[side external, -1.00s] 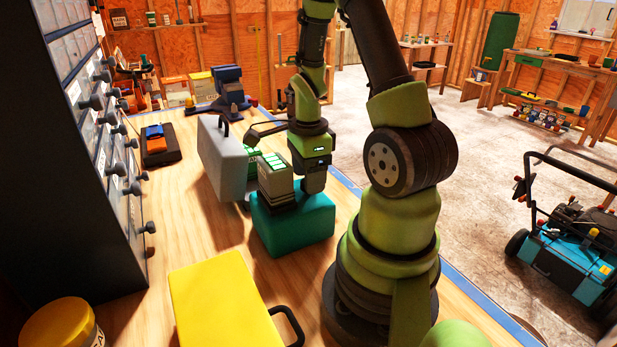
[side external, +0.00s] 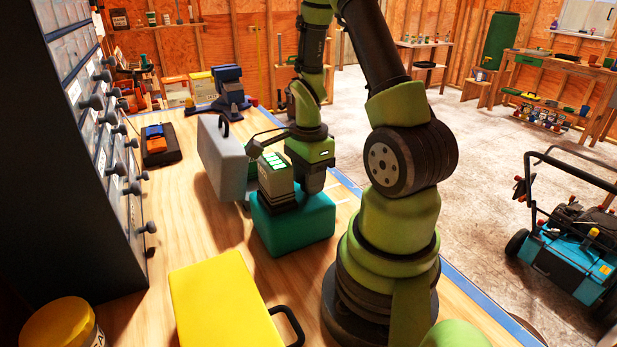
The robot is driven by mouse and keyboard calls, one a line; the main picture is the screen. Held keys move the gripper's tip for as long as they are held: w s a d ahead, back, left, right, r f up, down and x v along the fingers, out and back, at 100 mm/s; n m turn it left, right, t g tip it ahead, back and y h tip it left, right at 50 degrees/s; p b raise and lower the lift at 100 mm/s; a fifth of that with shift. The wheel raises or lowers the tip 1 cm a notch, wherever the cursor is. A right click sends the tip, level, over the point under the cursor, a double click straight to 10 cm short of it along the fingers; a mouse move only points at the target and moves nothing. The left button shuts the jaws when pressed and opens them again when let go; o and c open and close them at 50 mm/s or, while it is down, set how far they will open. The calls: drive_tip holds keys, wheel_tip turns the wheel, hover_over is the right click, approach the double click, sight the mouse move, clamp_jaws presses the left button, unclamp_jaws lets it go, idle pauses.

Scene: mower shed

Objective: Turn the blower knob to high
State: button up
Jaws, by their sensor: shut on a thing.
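My gripper (side external: 268,150) is at the end of the green wrist, above the bench, beside a grey case. Its dark jaws are small and partly hidden in this view. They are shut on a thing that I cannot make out. I cannot pick out the blower knob or its setting.
A grey case (side external: 222,160) stands upright to the left of the wrist. A yellow case (side external: 225,305) lies in front. Drawers with knobs (side external: 115,150) line the left. A blue vise (side external: 230,92) is at the back. Bare bench lies between drawers and teal block.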

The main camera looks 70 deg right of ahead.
drive_tip(key=shift+n, duration=1.1)
drive_tip(key=o, duration=0.9)
drive_tip(key=shift+o, duration=0.2)
wheel_tip(320, 180, up, 10)
